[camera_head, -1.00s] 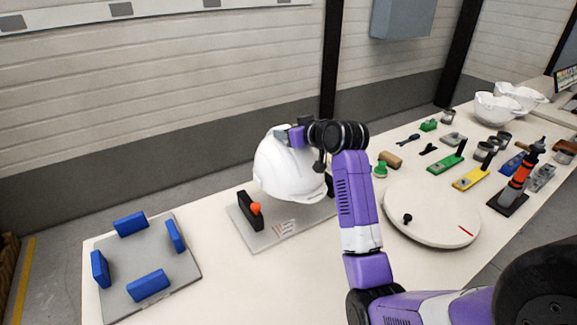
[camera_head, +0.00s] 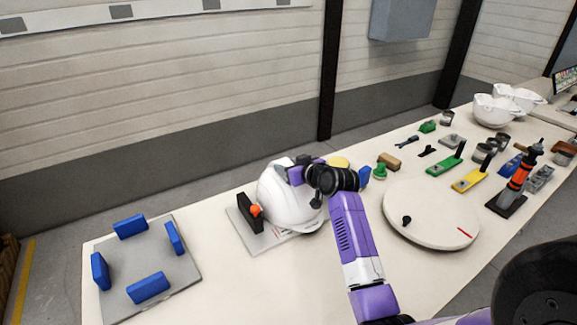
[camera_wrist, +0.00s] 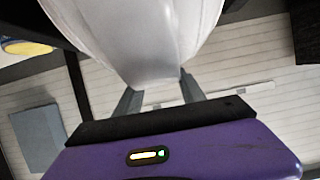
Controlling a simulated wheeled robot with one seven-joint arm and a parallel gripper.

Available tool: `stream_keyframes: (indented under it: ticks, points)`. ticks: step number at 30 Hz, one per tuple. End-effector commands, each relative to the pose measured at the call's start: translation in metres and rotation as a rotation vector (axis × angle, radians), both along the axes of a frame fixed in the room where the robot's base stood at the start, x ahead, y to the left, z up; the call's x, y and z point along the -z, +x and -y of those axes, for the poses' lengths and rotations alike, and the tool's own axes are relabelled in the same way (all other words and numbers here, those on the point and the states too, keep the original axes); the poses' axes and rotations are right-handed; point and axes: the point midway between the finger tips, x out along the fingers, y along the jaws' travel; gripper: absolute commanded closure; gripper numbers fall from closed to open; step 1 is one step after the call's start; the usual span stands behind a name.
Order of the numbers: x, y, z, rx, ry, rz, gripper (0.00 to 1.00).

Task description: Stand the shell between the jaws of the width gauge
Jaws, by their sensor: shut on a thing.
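The white helmet shell (camera_head: 283,200) is low over the width gauge (camera_head: 262,236), a grey plate with a black jaw carrying an orange knob (camera_head: 252,212) at the left. The shell is just right of that jaw. The right jaw is hidden behind the shell and my arm. My gripper (camera_head: 296,168) is at the shell's upper right side. In the wrist view the grey fingers (camera_wrist: 160,95) are shut on the shell's rim (camera_wrist: 150,72). I cannot tell whether the shell touches the plate.
A grey plate with several blue blocks (camera_head: 149,286) lies at the left. A round white turntable (camera_head: 432,214) stands to the right, with small tools and tins beyond it. Two white shells (camera_head: 497,110) stand at the far right. The table front between plate and turntable is clear.

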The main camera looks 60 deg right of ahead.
Motion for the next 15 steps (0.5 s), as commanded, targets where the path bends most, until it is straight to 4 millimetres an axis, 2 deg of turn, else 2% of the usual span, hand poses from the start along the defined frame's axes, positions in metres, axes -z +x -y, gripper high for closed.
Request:
stream_keyframes:
  ticks: [5,6,8,15]
  points:
    - [0.0015,0.0002,0.0004,0.001,-0.002,0.002,1.0]
    - [0.0015,0.0,0.0001,0.0,0.0,0.0,0.45]
    - [0.0014,0.0,0.0001,0.0,0.0,0.0,0.33]
    - [0.0014,-0.0001,0.0001,0.0,0.0,0.0,0.31]
